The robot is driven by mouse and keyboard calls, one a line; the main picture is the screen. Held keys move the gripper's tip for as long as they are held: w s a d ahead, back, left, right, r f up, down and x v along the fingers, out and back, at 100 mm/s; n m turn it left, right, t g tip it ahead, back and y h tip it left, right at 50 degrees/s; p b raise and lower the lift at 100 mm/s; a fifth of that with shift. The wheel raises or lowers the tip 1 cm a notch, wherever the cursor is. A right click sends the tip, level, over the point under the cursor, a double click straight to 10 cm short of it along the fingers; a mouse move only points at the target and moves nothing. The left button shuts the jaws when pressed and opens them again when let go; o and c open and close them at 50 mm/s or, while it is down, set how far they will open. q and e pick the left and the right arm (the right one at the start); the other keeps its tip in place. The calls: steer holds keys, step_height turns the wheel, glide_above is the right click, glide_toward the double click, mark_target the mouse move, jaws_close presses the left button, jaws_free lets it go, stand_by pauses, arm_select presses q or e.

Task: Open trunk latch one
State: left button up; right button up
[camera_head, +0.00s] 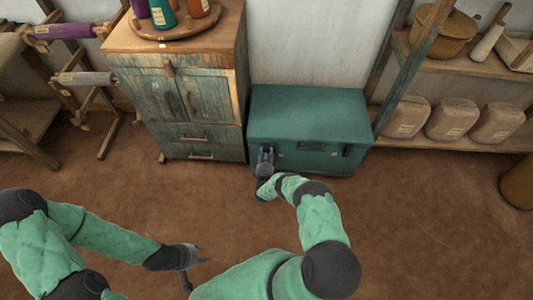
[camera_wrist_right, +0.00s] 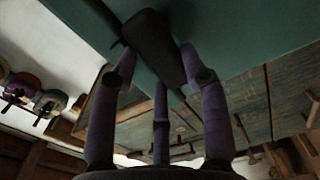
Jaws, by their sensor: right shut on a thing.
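The teal trunk (camera_head: 310,110) stands against the wall with its lid down. My right gripper (camera_head: 266,155) is at the left part of the trunk's front. In the right wrist view, its fingers (camera_wrist_right: 160,72) are shut around a dark latch (camera_wrist_right: 152,38) on the teal surface. In the head view this latch is hidden behind the gripper. Another dark latch (camera_head: 347,150) shows at the right of the trunk's front. My left gripper (camera_head: 197,265) is empty above the floor at lower left, with its fingers apart.
A weathered cabinet (camera_head: 200,97) stands close to the left of the trunk, with a round tray of spools on top. At right, a shelf (camera_head: 455,143) holds wrapped bundles, and its post is close to the trunk. The brown floor in front is clear.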

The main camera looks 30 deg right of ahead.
steer(key=shift+f+n, duration=0.15)
steer(key=shift+n, duration=0.15)
stand_by(0.4)
steer(key=o, duration=1.2)
steer(key=shift+c, duration=0.2)
steer(key=shift+a, duration=0.1)
steer(key=v, duration=1.2)
